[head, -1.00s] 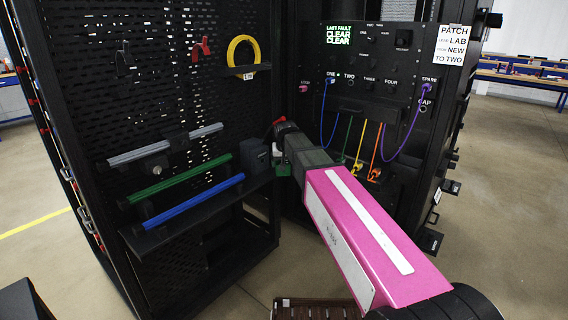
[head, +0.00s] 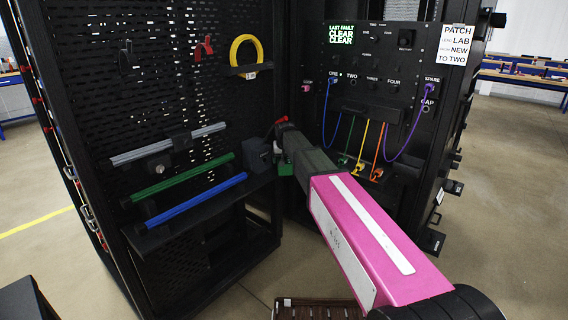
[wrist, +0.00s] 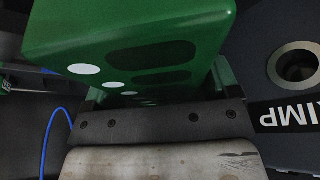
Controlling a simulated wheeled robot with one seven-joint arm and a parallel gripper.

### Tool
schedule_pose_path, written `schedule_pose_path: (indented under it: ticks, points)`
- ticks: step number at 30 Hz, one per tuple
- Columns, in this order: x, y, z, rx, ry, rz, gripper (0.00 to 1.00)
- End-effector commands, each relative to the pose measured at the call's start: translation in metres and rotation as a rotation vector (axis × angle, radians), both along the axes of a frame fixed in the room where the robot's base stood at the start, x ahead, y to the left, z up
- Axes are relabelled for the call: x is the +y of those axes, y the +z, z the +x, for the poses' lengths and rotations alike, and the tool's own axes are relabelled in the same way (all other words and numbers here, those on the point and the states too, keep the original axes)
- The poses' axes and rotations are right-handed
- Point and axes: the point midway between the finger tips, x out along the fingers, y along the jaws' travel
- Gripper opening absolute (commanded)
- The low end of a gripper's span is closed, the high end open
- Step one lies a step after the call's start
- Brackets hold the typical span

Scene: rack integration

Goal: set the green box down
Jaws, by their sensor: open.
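The green box (wrist: 130,40) fills the upper middle of the wrist view, close in front of my gripper (wrist: 155,95). It has dark oval slots and a row of white dots along it. My gripper is open. The box lies at its mouth, and I cannot tell whether a finger still touches it. In the head view a small green patch (head: 285,169) shows beneath the end of my arm, at the right end of the shelf. My own arm hides most of that spot, and the box's underside is hidden.
A dark surface with a round metal-rimmed hole (wrist: 297,65) and the letters "IMP" is right of the box. A black block (head: 258,154) stands beside my gripper on the shelf (head: 190,222), near green and blue bars. Coloured cables hang from the panel (head: 375,75).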

Motion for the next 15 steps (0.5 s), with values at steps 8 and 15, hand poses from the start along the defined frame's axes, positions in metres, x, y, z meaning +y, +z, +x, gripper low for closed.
schedule_pose_path:
  ticks: [8,15]
  points:
    - [0.0002,-0.0054,0.0026,-0.002,0.000,0.000,0.82]
    - [0.0002,-0.0050,0.0025,-0.002,0.000,0.000,0.29]
